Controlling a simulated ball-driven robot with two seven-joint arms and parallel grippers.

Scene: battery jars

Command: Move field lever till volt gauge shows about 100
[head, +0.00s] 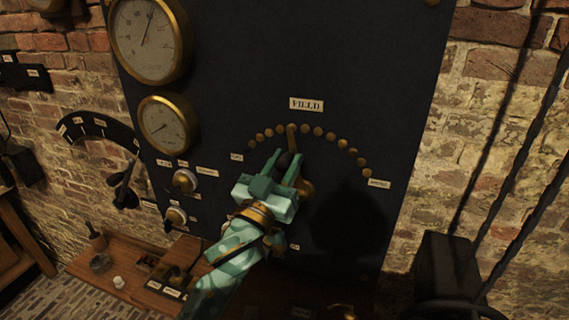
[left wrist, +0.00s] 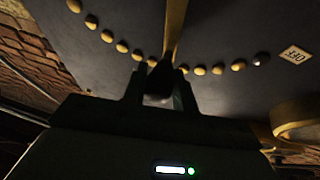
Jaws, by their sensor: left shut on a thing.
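The field lever (head: 291,136) is a brass arm on the dark panel, under the FIELD plate (head: 305,104). It points almost straight up, near the middle of an arc of brass studs. My left gripper (head: 284,168) is shut on the lever's dark handle (left wrist: 160,77), and the brass arm runs upward from it in the left wrist view. The large upper gauge (head: 150,40) has its needle up and slightly right. The smaller gauge (head: 167,123) below has a needle too fine to read. Neither gauge's name or numbers are legible. My right gripper is out of view.
Two small knobs (head: 185,181) with labels sit left of the gripper. A wooden bench (head: 120,262) with small items is below left. A curved dark switch (head: 100,127) is on the brick wall. Dark rods and a machine (head: 447,268) stand at right.

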